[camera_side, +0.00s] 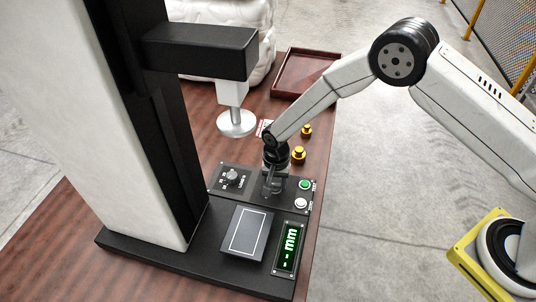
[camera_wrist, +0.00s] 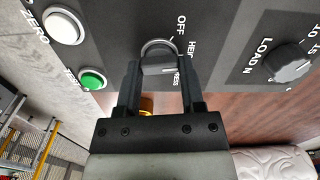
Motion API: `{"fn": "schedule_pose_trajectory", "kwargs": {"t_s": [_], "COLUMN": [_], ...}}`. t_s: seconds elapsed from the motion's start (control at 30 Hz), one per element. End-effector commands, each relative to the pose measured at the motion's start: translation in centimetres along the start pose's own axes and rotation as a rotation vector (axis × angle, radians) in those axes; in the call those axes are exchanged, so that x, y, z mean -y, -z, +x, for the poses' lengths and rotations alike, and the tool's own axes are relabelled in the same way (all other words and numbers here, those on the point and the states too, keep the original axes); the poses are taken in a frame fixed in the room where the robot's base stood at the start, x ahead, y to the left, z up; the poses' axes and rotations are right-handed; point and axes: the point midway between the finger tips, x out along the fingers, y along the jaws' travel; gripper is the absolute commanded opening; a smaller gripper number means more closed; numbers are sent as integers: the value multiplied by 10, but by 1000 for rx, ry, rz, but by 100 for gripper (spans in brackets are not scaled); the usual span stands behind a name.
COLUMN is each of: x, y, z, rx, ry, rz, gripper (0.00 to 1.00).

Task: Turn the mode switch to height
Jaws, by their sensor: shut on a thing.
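The mode switch (camera_wrist: 158,64) is a grey knob with a pale index line, on the dark panel in the wrist view. My gripper (camera_wrist: 160,74) is shut on it, one finger on each side. The labels OFF, HEI… and …RESS stand to the right of the knob; the right finger hides part of them. The index line points right, towards the lower labels; I cannot tell exactly which one. In the side view my gripper (camera_side: 272,188) points down onto the panel and hides the switch.
A LOAD N knob (camera_wrist: 288,62) stands right of the switch in the wrist view. A white ZERO button (camera_wrist: 63,27) and a green button (camera_wrist: 93,79) lie left. In the side view a lit green display (camera_side: 289,249), a black plate (camera_side: 246,232) and yellow knobs (camera_side: 298,154) stand nearby.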

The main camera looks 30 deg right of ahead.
Motion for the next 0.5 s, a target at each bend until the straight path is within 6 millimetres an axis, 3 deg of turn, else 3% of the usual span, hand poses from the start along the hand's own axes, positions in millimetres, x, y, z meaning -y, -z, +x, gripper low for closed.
{"fn": "schedule_pose_trajectory", "kwargs": {"t_s": [0.5], "x": [0], "y": [0], "z": [0], "rx": [0], "ry": [0], "rz": [132], "gripper": [0]}}
